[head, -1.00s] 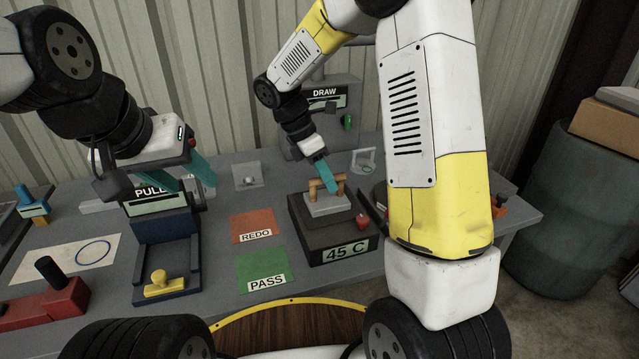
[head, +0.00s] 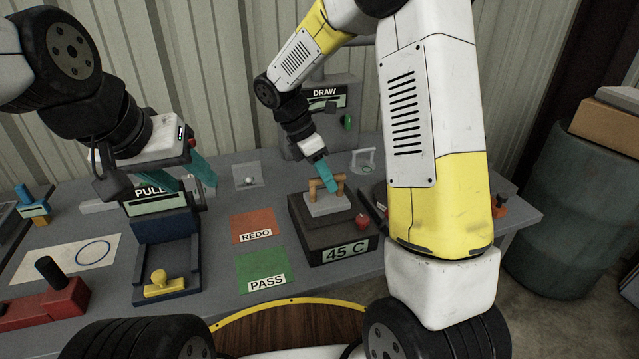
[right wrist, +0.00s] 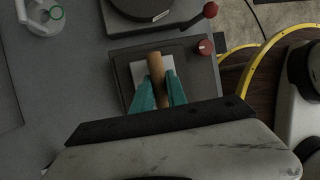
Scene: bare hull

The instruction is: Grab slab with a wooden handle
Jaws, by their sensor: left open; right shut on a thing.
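The grey slab (head: 328,208) with a wooden handle (head: 313,188) rests on top of the dark block marked 45 C (head: 306,241). My right gripper (head: 330,184) is at the handle, its teal fingers reaching down onto it. In the right wrist view the teal fingers (right wrist: 157,92) lie on both sides of the wooden handle (right wrist: 155,66) and are shut on it, over the pale slab (right wrist: 138,73). My left gripper (head: 184,178) is open and empty, above the PULL device at the left.
An orange REDO mat (head: 252,222) and a green PASS mat (head: 264,266) lie left of the block. A blue holder with a yellow stamp (head: 158,284) stands farther left. A grey DRAW machine (head: 347,130) stands behind. A red knob (head: 362,221) sits at the block's right.

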